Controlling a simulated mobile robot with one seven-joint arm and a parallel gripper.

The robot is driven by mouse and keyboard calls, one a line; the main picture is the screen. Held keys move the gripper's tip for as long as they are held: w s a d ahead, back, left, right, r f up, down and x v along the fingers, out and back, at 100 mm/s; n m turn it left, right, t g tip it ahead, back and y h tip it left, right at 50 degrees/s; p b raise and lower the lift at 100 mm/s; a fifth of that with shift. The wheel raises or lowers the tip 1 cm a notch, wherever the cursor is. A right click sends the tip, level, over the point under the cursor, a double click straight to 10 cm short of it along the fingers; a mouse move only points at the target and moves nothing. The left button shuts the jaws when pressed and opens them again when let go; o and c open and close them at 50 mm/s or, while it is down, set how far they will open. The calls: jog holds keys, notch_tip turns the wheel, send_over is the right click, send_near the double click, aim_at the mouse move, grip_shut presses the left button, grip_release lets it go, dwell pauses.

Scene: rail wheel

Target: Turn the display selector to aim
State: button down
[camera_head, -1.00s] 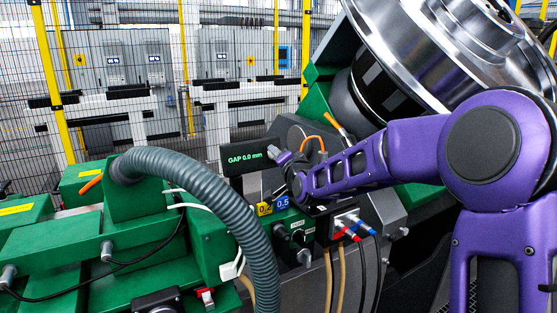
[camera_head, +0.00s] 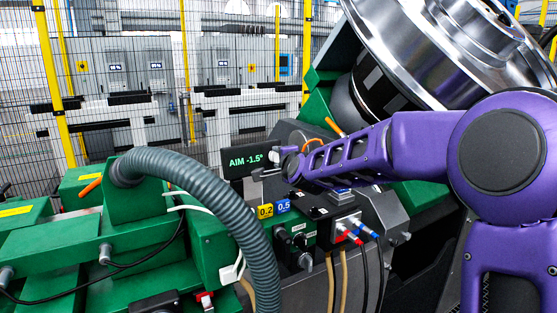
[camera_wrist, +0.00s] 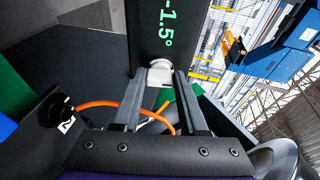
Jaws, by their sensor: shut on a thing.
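The black display (camera_head: 240,163) stands behind the green machine and reads "AIM -1.5°" in green. Part of it, with "-1.5°", also shows in the wrist view (camera_wrist: 166,38). The pale selector knob (camera_wrist: 159,76) sits at the display's edge. My gripper (camera_head: 278,153) is at the display's right edge. In the wrist view my gripper (camera_wrist: 160,90) has one finger on each side of the knob and is shut on it.
An orange cable (camera_wrist: 110,104) loops close by the fingers. Blocks marked 0.2 (camera_head: 265,211) and 0.5 (camera_head: 283,206), and a connector box with red and blue plugs (camera_head: 346,228), are below my arm. A large metal wheel (camera_head: 430,45) stands at upper right.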

dwell(0.3)
jog(key=shift+c, duration=2.2)
grip_release()
jog(key=p+v, duration=0.2)
jog(key=v, duration=1)
